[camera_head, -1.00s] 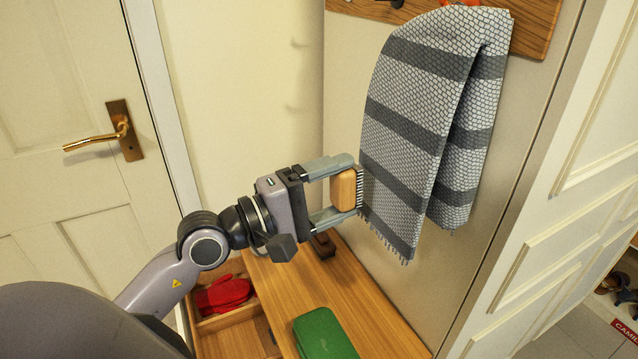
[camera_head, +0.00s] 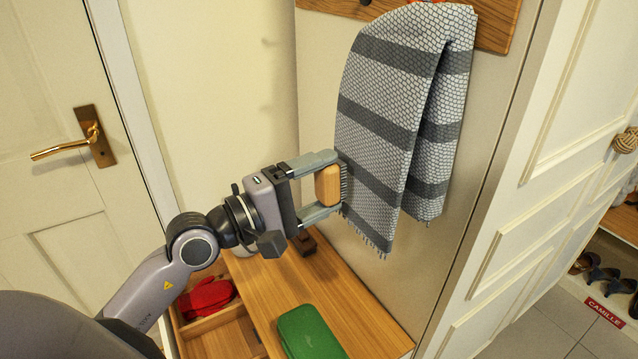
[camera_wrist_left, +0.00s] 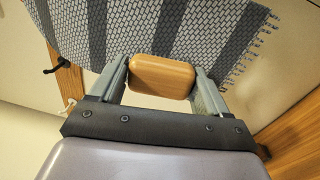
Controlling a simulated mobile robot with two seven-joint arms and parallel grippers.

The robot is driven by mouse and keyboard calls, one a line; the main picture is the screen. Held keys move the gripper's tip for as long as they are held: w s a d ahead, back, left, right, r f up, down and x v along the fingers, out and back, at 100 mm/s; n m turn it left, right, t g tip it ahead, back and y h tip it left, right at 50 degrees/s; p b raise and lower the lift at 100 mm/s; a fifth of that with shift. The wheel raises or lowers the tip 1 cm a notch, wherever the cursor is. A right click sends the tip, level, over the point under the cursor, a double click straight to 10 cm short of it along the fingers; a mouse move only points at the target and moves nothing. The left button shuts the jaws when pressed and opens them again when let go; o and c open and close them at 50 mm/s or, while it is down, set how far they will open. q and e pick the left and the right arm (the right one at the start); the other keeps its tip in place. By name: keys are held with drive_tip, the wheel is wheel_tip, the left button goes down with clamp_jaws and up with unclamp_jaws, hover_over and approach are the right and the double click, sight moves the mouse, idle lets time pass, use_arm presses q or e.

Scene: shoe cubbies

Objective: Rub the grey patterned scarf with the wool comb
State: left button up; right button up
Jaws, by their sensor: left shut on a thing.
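The grey patterned scarf (camera_head: 392,115), with dark bands and a fringed end, hangs from the wooden peg rail against the wall panel. It also fills the upper part of the left wrist view (camera_wrist_left: 150,30). My left gripper (camera_head: 328,183) is shut on the wool comb (camera_head: 327,185), a wooden block with dark bristles on its right side. The bristles face the scarf's lower left edge and appear to touch it. In the left wrist view the comb's wooden back (camera_wrist_left: 160,76) sits between the fingers, in front of the scarf. My right gripper is not in view.
A wooden bench (camera_head: 365,330) stands below, with a green case (camera_head: 311,333) on it and a small dark brown object (camera_head: 304,243) near the wall. An open drawer (camera_head: 226,335) holds red mittens (camera_head: 207,298). Shoes (camera_head: 603,272) stand at the far right.

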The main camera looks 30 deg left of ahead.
sight(355, 149)
use_arm(q)
drive_tip(key=shift+x, duration=1)
drive_tip(key=shift+s+r+p, duration=0.1)
drive_tip(key=shift+r+p, duration=1.75)
drive_tip(key=shift+r, duration=0.15)
drive_tip(key=shift+f, duration=0.1)
wheel_tip(355, 149, down, 4)
drive_tip(key=b, duration=0.4)
drive_tip(key=shift+b, duration=0.35)
